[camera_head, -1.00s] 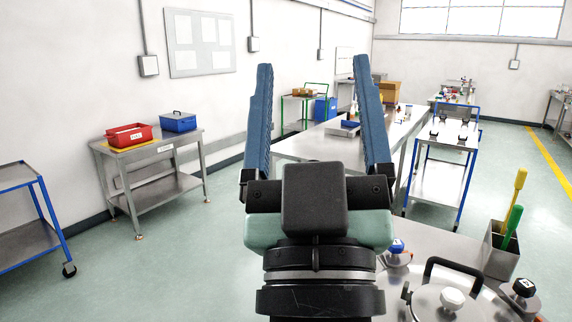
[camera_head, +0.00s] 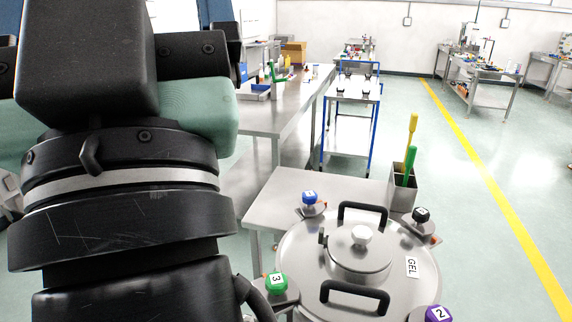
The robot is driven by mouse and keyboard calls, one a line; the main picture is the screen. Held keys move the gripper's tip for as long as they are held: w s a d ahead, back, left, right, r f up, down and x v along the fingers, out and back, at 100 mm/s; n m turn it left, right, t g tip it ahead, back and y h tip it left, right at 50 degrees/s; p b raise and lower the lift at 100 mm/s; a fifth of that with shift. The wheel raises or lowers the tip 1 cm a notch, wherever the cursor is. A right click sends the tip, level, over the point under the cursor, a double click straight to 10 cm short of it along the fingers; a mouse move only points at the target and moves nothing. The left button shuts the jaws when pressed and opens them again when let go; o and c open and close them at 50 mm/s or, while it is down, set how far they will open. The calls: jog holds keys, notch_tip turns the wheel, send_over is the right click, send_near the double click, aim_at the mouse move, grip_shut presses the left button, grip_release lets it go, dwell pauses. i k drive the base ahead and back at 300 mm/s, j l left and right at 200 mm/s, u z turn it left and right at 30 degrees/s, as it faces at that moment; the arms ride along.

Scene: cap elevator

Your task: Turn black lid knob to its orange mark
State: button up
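The black knob (camera_head: 422,214) with a white label sits at the back right of the rim of a round steel lid (camera_head: 300,245). A small orange spot (camera_head: 434,239) shows just below it. The way the knob points is too small to tell. My gripper (camera_head: 100,50) is large and close at the upper left, well left of the knob and apart from it. Its blue fingers stand wide apart at their bases, and their tips are cut off by the top edge. Nothing shows held.
The lid also carries blue (camera_head: 309,197), green (camera_head: 277,281) and purple (camera_head: 437,313) knobs, a white centre knob (camera_head: 361,235) and black handles. A steel holder (camera_head: 403,196) with yellow and green handled tools stands close behind the black knob. Floor is free to the right.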

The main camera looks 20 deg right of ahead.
aim_at(419, 220)
jog(key=l+z, duration=0.2)
jog(key=z, duration=0.3)
jog(key=i+l+z, duration=0.1)
jog(key=z, duration=0.35)
jog(key=i+l+z, duration=0.1)
jog(key=z, duration=0.4)
jog(key=i+l+z, duration=0.1)
jog(key=l+z, duration=0.15)
jog(key=z, duration=0.25)
jog(key=i+z, duration=0.1)
jog(key=z, duration=0.35)
jog(key=i+l+u, duration=0.1)
jog(key=i+u, duration=0.35)
jog(key=i+l+u, duration=0.25)
jog(key=i+u, duration=0.3)
jog(key=u, duration=0.3)
jog(key=l+u, duration=0.1)
jog(key=u, duration=0.3)
jog(key=i+l+u, duration=0.1)
jog(key=u, duration=0.25)
jog(key=l+u, duration=0.1)
jog(key=u, duration=0.3)
jog(key=i, duration=0.05)
